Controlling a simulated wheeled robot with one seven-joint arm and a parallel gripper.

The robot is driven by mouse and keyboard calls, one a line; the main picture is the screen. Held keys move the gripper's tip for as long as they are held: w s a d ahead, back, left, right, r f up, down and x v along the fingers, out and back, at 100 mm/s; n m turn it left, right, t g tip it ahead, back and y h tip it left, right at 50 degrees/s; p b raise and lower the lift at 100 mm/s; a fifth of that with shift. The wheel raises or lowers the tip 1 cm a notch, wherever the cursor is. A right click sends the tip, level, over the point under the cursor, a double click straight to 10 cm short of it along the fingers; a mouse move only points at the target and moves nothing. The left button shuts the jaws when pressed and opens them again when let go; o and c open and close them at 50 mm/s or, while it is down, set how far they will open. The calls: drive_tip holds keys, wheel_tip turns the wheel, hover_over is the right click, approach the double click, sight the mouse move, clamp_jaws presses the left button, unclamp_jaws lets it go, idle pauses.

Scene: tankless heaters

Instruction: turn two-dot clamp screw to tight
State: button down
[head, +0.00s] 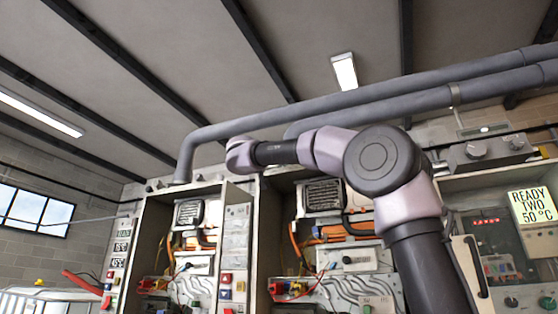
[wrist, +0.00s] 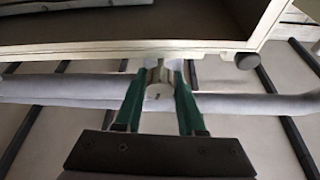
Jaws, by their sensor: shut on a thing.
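In the wrist view, my gripper (wrist: 160,72) has two green fingers closed on the sides of a short grey metal cylinder (wrist: 159,95), which appears to be the clamp screw. Its round end faces the camera and bears a small dark mark; I cannot make out separate dots or a tight marking. The cylinder sits at the pale edge of a cabinet (wrist: 110,49). In the head view, my arm reaches up and left over the cabinets, and my gripper and the held screw cannot be made out.
A dark round knob (wrist: 247,61) sits on the same cabinet edge. Large grey pipes (head: 300,112) run above the open heater cabinets (head: 150,235). A red handle (head: 82,282) sticks out at the left.

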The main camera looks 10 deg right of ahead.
drive_tip(key=shift+m+g+h, duration=0.65)
drive_tip(key=shift+m+g, duration=0.35)
drive_tip(key=shift+m, duration=1.2)
drive_tip(key=shift+m+g+h, duration=0.65)
drive_tip(key=shift+m+g, duration=0.35)
drive_tip(key=shift+m, duration=1.2)
drive_tip(key=c, duration=0.5)
unclamp_jaws()
